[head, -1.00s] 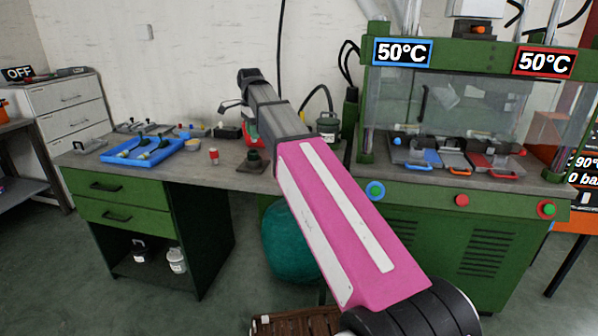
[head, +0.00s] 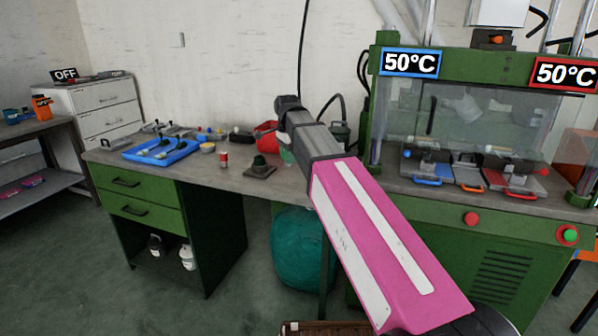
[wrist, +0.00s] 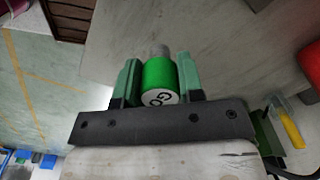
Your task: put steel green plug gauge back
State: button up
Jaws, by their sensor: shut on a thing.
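In the wrist view my gripper (wrist: 158,64) is shut on the green plug gauge (wrist: 158,76). The gauge has a green cylindrical body between the two green fingers, a white end face marked "GO" and a steel tip pointing away from the wrist. In the head view my grey and pink arm reaches over the workbench, and the gauge cannot be made out. On the bench stand a blue tray (head: 135,155) holding dark-handled tools and a dark square stand (head: 260,171) with a dark round piece on it.
A red and white can (head: 224,160) stands between tray and stand. A red container (head: 265,136) is at the back of the bench (head: 215,178). The green press (head: 450,205) with several coloured-handled moulds is on the right. White drawers (head: 105,115) stand left. The floor at front left is clear.

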jog(key=w+d+f, duration=0.2)
jog(key=d, duration=0.1)
jog(key=shift+w+d+f, duration=0.1)
jog(key=shift+d+f, duration=0.1)
jog(key=shift+f, duration=2.05)
jog(key=o, duration=1)
jog(key=shift+f, duration=0.15)
notch_tip(320, 180, up, 12)
jog(key=shift+r, duration=0.2)
